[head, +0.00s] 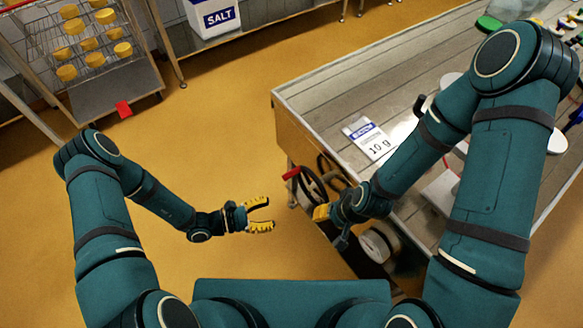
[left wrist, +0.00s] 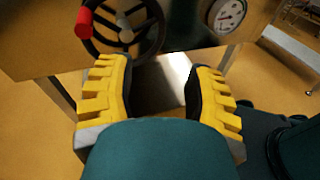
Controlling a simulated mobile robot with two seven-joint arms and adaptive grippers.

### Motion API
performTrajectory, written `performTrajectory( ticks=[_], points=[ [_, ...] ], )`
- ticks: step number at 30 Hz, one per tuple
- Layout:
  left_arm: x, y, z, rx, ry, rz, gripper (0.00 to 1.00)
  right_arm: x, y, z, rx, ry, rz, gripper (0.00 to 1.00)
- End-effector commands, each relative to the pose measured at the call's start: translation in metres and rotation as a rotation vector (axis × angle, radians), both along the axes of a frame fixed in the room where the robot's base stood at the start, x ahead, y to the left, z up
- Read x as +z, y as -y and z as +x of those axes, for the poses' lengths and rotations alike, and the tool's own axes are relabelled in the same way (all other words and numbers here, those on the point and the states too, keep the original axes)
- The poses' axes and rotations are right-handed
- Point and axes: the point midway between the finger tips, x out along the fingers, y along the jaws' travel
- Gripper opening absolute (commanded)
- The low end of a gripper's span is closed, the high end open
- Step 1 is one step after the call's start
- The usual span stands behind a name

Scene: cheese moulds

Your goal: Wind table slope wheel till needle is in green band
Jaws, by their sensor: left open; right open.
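The black slope wheel (head: 312,188) with its red knob (head: 291,173) is on the near end of the table (head: 300,85). In the left wrist view the wheel (left wrist: 125,38) shows at the top, its red knob (left wrist: 84,22) at its left. A round white gauge (left wrist: 229,14) sits to its right; needle and green band are too small to read. My left gripper (head: 268,214) is open and empty, left of the wheel and apart from it.
A 10 g card (head: 370,138) lies on the table top. A wire rack with yellow cheeses (head: 90,45) stands at the far left, and a white salt bin (head: 213,16) at the back.

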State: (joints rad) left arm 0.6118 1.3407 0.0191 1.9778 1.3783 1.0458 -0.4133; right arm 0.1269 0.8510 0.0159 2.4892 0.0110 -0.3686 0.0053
Motion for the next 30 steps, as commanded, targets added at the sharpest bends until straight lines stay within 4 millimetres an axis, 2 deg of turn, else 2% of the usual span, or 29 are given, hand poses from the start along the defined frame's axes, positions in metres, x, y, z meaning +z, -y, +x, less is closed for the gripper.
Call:
performTrajectory(
  ticks=[1, 3, 6, 10, 14, 24, 30],
  points=[
    [0.004, -0.009, 0.013, 0.098, 0.001, -0.043, 0.52, 0.008, 0.000, 0.000, -0.002, 0.000, -0.001, 0.47],
    [0.005, -0.021, 0.029, 0.207, 0.013, -0.085, 0.52, 0.011, 0.000, 0.000, -0.003, 0.001, -0.001, 0.47],
    [0.005, -0.034, 0.042, 0.304, 0.027, -0.118, 0.52, 0.013, 0.000, 0.001, -0.004, 0.002, -0.001, 0.47],
    [0.005, -0.035, 0.051, 0.343, 0.037, -0.132, 0.52, 0.013, 0.001, 0.001, -0.004, 0.002, -0.001, 0.47],
    [0.005, -0.021, 0.060, 0.340, 0.036, -0.131, 0.52, 0.013, 0.001, 0.001, -0.004, 0.002, -0.001, 0.47],
    [0.005, 0.033, 0.098, 0.336, 0.035, -0.131, 0.52, 0.011, 0.000, 0.000, -0.002, 0.000, -0.001, 0.47],
    [0.004, 0.058, 0.117, 0.337, 0.035, -0.130, 0.52, 0.009, 0.000, 0.000, -0.001, -0.001, 0.000, 0.47]
  ],
)
